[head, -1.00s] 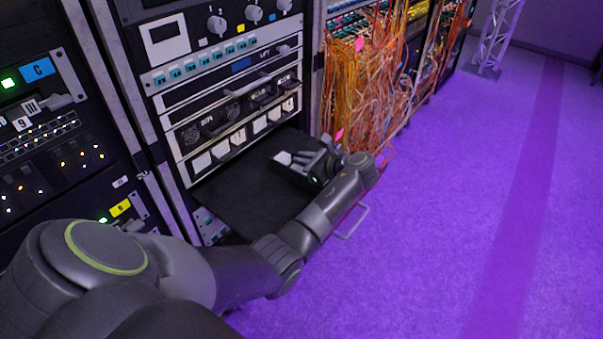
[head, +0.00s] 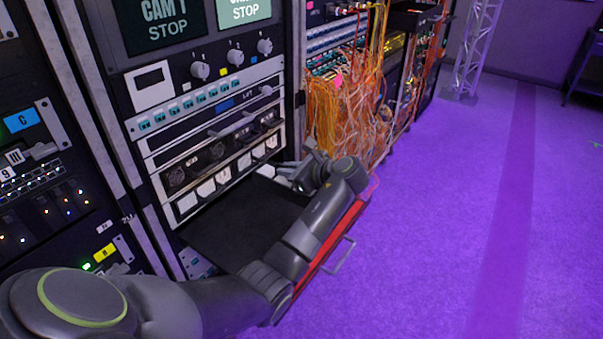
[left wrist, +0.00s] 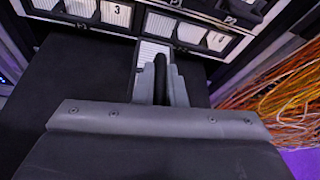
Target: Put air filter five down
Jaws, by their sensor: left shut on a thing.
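My left gripper (head: 298,170) is shut on a small white ribbed block, which I take to be the air filter (left wrist: 151,58); no number on it is readable. The gripper holds it over the far right part of a black pull-out tray (head: 225,222), close to the rack front. In the left wrist view the fingers (left wrist: 162,82) hide part of the filter, and its far end is close to the row of white filters in the rack. I cannot tell whether it touches the tray or the rack. My right gripper is not in view.
A row of numbered white filters (head: 206,190) sits in the rack just behind the tray. Orange cables (head: 335,115) hang right of the gripper. The tray has a red front edge (head: 325,250) and a handle (head: 341,256). The purple floor (head: 430,220) is clear.

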